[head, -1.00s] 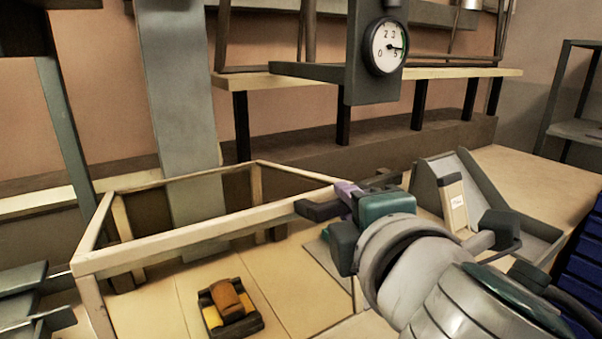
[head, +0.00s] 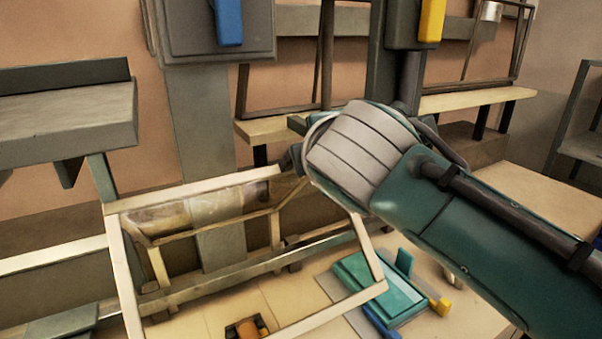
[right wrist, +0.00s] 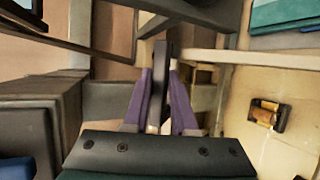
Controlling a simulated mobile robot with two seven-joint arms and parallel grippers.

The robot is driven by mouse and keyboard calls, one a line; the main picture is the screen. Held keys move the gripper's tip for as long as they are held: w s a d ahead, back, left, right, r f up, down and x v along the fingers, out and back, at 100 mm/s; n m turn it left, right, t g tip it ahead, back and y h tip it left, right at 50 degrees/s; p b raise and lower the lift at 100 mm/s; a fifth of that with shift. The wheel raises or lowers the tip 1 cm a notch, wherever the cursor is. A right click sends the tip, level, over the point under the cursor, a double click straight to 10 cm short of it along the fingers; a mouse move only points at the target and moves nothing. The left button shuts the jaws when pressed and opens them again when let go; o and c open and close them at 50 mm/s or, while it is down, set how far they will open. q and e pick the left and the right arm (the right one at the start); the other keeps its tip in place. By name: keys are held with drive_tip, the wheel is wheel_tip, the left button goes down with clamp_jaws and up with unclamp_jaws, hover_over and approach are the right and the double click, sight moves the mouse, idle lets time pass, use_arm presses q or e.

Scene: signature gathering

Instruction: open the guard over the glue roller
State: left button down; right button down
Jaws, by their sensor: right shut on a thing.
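The guard (head: 125,265) is a cream-framed cover with a see-through panel. It stands tilted up over the work surface, its upper bar sloping up toward my right wrist. My right gripper (right wrist: 160,88) has purple fingers shut on a dark handle (right wrist: 160,58) beside a cream bar of the guard. In the head view my wrist hides the fingers and handle. The glue roller, orange on a black and yellow carriage (head: 247,329), is cut by the lower edge; the right wrist view shows it (right wrist: 268,114) at the right. My left gripper cannot be made out.
A teal block (head: 378,287) with blue and yellow parts lies right of the guard, below my forearm. Blue (head: 229,22) and yellow (head: 432,20) parts hang from grey housings above. A grey shelf (head: 65,120) juts in at the left. Bare tabletop shows at right.

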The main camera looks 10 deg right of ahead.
drive_tip(key=shift+w+a+r, duration=0.35)
drive_tip(key=shift+w+r, duration=0.45)
drive_tip(key=shift+w, duration=0.05)
drive_tip(key=shift+w+a+r, duration=0.3)
drive_tip(key=shift+w+r, duration=0.45)
drive_tip(key=shift+w, duration=0.1)
drive_tip(key=c, duration=0.8)
unclamp_jaws()
drive_tip(key=shift+s, duration=0.1)
drive_tip(key=b+v, duration=0.2)
drive_tip(key=v, duration=0.7)
drive_tip(key=shift+s+r+b, duration=0.2)
drive_tip(key=shift+s+b, duration=0.1)
drive_tip(key=shift+s, duration=0.05)
